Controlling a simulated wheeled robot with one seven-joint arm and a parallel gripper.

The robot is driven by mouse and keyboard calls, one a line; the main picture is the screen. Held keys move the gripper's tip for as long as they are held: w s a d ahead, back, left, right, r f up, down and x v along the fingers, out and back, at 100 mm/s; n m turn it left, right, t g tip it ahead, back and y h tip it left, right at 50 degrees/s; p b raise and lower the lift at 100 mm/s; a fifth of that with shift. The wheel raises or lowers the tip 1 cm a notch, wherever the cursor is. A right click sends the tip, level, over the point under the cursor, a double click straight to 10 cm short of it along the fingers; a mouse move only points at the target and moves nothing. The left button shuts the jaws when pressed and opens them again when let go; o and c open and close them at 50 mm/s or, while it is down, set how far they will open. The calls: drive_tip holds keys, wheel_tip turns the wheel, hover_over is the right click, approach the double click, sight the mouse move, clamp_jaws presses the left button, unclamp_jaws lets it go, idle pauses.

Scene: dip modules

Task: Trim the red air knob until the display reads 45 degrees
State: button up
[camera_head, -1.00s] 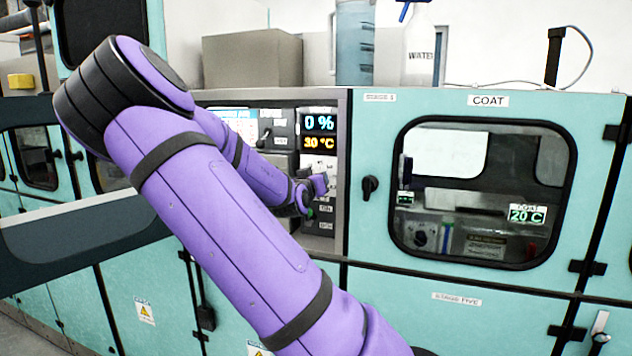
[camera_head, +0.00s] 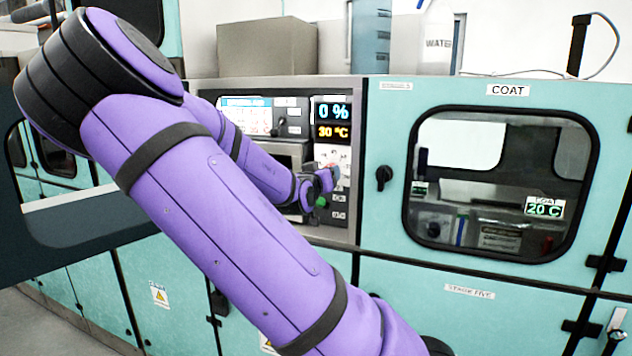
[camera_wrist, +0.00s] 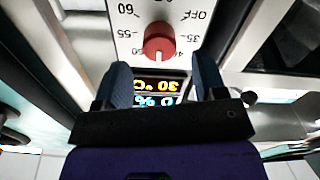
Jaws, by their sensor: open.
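The red knob (camera_wrist: 159,40) sits on a white dial plate with printed numbers and OFF, upside down in the wrist view. A white mark on the knob points toward the bottom of that view. In the head view a bit of the red knob (camera_head: 333,170) shows beside my gripper (camera_head: 322,184). My gripper (camera_wrist: 162,65) is open, its two blue fingers apart on either side below the knob in the wrist view, not closed on it. The display (camera_head: 333,122) reads 0 % and 30 °C; it also shows between the fingers (camera_wrist: 158,92).
A green knob (camera_head: 321,202) lies just below my gripper. To the right is the teal COAT door (camera_head: 470,275) with a window, a black latch (camera_head: 384,178) and a 20 C readout (camera_head: 543,207). A grey box (camera_head: 267,48) and a water bottle (camera_head: 437,45) stand on top.

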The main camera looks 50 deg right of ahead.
drive_tip(key=shift+v, duration=2.8)
drive_tip(key=shift+f, duration=0.1)
